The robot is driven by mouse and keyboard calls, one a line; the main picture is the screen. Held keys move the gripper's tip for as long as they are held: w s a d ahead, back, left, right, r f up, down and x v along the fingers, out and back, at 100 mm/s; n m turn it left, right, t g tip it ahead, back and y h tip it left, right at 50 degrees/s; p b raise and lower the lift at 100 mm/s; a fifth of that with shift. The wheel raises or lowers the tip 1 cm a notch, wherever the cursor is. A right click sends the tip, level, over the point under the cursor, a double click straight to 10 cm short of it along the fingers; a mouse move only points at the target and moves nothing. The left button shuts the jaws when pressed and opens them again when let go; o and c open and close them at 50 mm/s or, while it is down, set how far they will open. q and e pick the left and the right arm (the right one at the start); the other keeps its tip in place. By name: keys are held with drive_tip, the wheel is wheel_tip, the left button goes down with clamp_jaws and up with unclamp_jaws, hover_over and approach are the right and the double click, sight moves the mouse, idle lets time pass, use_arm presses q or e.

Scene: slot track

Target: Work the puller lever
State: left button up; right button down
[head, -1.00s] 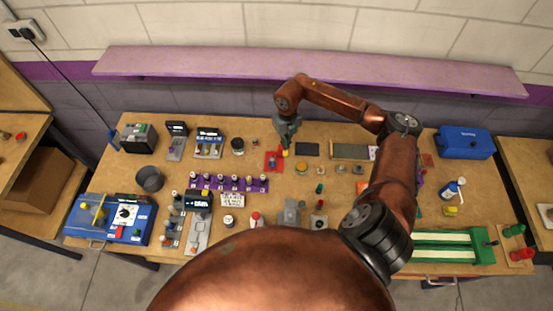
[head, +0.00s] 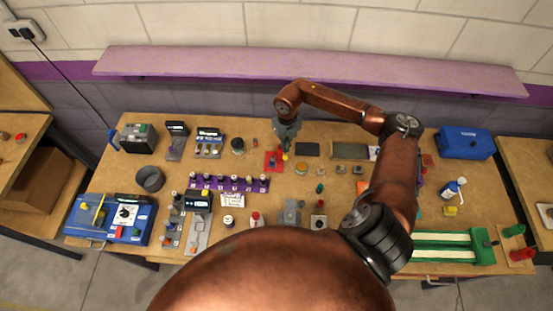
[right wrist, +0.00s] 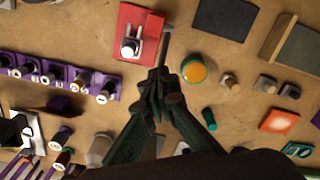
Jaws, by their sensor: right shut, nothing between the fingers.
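A red plate (head: 272,163) lies near the middle of the bench and carries a small mechanism. In the right wrist view the red plate (right wrist: 131,18) shows a white round knob (right wrist: 129,47) and a thin grey bar (right wrist: 165,42) along its right side. I take this to be the puller lever, but cannot be sure. My right gripper (head: 285,147) points down at the plate's right edge. In the wrist view its shut, empty fingertips (right wrist: 162,75) meet near the bar's lower end; contact cannot be told. My left gripper is not in view.
An orange-yellow round button (right wrist: 194,69) sits just right of the fingertips. A purple strip with several knobs (head: 230,184) lies to the left. A dark flat pad (head: 307,149) lies behind on the right. My right arm hides part of the bench.

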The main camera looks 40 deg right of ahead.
drive_tip(key=shift+s+a+f, duration=0.3)
drive_tip(key=shift+s+f, duration=0.05)
drive_tip(key=shift+s, duration=0.05)
drive_tip(key=shift+f, duration=0.1)
idle(0.4)
drive_tip(key=w+d+r+p, duration=0.1)
drive_tip(key=w+d+r, duration=0.1)
drive_tip(key=r, duration=0.4)
drive_tip(key=w+d+r+p, duration=0.2)
drive_tip(key=w+d+r, duration=0.1)
drive_tip(key=r, duration=0.4)
drive_tip(key=shift+w, duration=0.6)
idle(1.6)
idle(0.4)
